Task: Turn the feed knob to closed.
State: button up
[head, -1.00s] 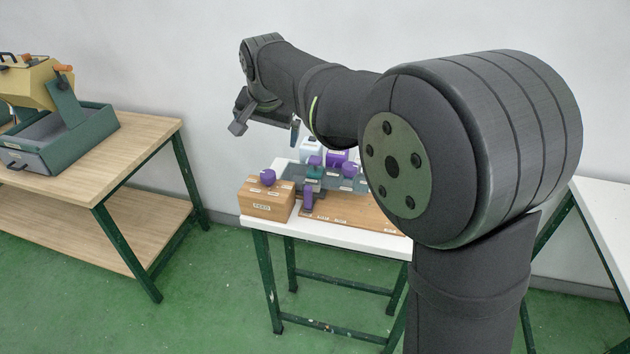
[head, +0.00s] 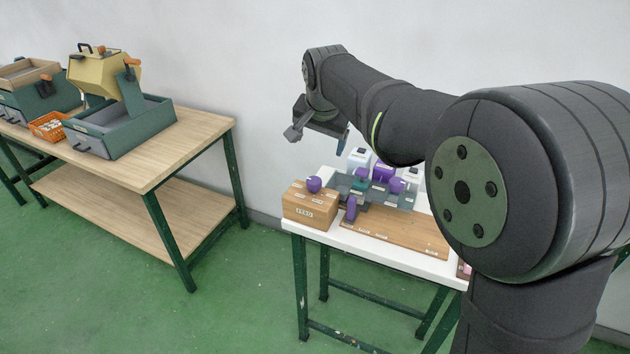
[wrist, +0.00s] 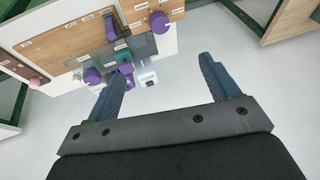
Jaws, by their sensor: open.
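A wooden box (head: 309,206) with a small front label, too small to read surely, stands at the left end of the white table. A round purple knob (head: 314,184) sits on it, seemingly the feed knob. In the wrist view this knob (wrist: 158,22) shows at the top with small labels around it that I cannot read, so its setting is unclear. My gripper (head: 318,137) hangs above and behind the box, apart from it. In the wrist view my gripper (wrist: 163,68) is open and empty, its fingers pointing past the table edge.
A wooden panel (head: 390,232) with a purple lever (head: 351,208) lies right of the box. Grey and teal parts with more purple knobs (wrist: 92,76) stand close by. A wooden table (head: 200,135) with a green tray and yellow hopper stands left. The wall is behind.

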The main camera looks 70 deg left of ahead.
jog(key=shift+n+t+y, duration=0.4)
jog(key=shift+n+y, duration=0.2)
jog(key=shift+y, duration=0.3)
jog(key=w+f, duration=0.1)
jog(key=f, duration=0.1)
jog(key=w+f, duration=0.1)
jog(key=f, duration=0.1)
jog(key=shift+w+a, duration=0.1)
jog(key=shift+w, duration=0.25)
jog(key=c, duration=0.3)
jog(key=n+g+y, duration=0.2)
jog(key=n+y, duration=0.5)
send_near(315, 182)
jog(key=x, duration=1.1)
jog(key=c, duration=1)
